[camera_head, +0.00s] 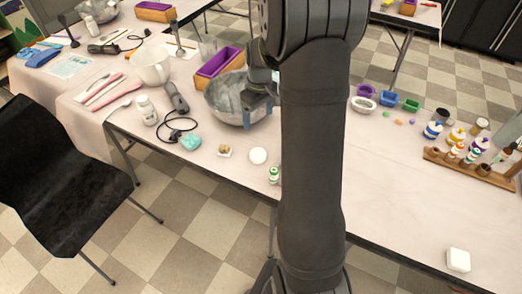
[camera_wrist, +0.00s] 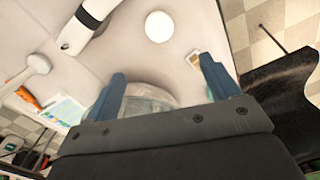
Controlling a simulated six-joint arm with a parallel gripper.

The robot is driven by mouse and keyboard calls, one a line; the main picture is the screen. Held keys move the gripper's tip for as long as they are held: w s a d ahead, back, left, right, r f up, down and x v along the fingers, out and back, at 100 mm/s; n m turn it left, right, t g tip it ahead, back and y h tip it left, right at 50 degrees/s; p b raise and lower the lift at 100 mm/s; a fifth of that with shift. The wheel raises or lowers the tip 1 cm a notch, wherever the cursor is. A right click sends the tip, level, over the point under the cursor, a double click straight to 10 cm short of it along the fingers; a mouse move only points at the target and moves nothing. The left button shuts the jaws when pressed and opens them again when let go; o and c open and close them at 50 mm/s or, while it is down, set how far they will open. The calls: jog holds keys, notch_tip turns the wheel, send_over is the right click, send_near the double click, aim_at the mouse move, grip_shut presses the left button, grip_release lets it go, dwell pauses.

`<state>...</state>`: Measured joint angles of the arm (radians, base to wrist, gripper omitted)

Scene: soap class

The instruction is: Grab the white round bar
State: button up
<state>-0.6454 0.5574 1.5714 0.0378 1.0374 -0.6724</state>
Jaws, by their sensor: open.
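The white round bar (camera_head: 258,156) lies flat on the table near its front edge, in front of the metal bowl. In the wrist view the white round bar (camera_wrist: 160,27) shows as a plain white disc near the top middle, beyond the fingertips. My gripper (camera_head: 259,114) hangs over the right part of the bowl, behind the bar and apart from it. In the wrist view my gripper (camera_wrist: 163,68) has its two blue fingers spread wide with nothing held between them.
The metal bowl (camera_head: 224,100) stands by my gripper. Near the bar are a small tan piece (camera_head: 224,151), a teal lump (camera_head: 191,142) and a small green-labelled bottle (camera_head: 273,175). A white squarish bar (camera_head: 458,260) lies far right. A black chair (camera_head: 60,180) stands left.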

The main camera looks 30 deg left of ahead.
aim_at(258, 153)
jog(key=f, duration=1.7)
jog(key=shift+s+f, duration=0.3)
jog(key=shift+s, duration=0.05)
jog(key=c, duration=1.1)
